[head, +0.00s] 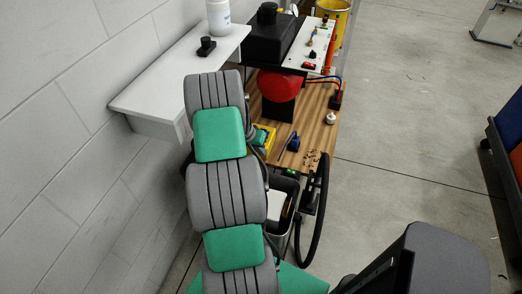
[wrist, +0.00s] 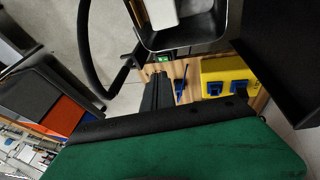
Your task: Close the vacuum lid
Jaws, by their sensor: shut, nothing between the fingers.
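The vacuum's open dark tub shows beyond my arm in the head view (head: 293,226), with a pale block inside. It also shows at the top of the wrist view (wrist: 222,42). A broad green panel with a black edge, which looks like the raised lid, fills the bottom of the wrist view (wrist: 190,148). Part of it shows behind my arm in the head view (head: 302,281). My gripper (wrist: 158,80) is shut and empty, with its fingers past the panel's black edge. The panel hides the gripper's base; I cannot tell whether they touch. My arm hides the gripper in the head view.
A black hose (head: 318,215) loops at the tub's right. Behind is a wooden bench (head: 318,135) with a yellow box (wrist: 228,70), a blue tool and a red round part. A white shelf (head: 165,85) and wall stand left. Open floor (head: 400,150) lies right.

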